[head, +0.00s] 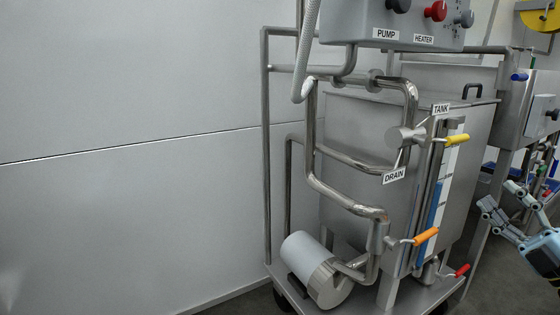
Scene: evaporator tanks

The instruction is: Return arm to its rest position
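My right gripper (497,196) comes in at the right edge, with its grey fingers spread apart and nothing between them. It is to the right of the evaporator tank (350,130) and apart from the tank's valve handles in the picture. Only the end of my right arm (545,250) shows, and the rest is cut off by the frame. My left gripper and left arm are out of view.
The steel cart carries a yellow valve handle (457,140), an orange one (426,236), a red one (462,270) and a pump (315,270). A control box (400,25) hangs above. A second unit (528,105) stands behind at right. A bare wall (130,90) fills the left.

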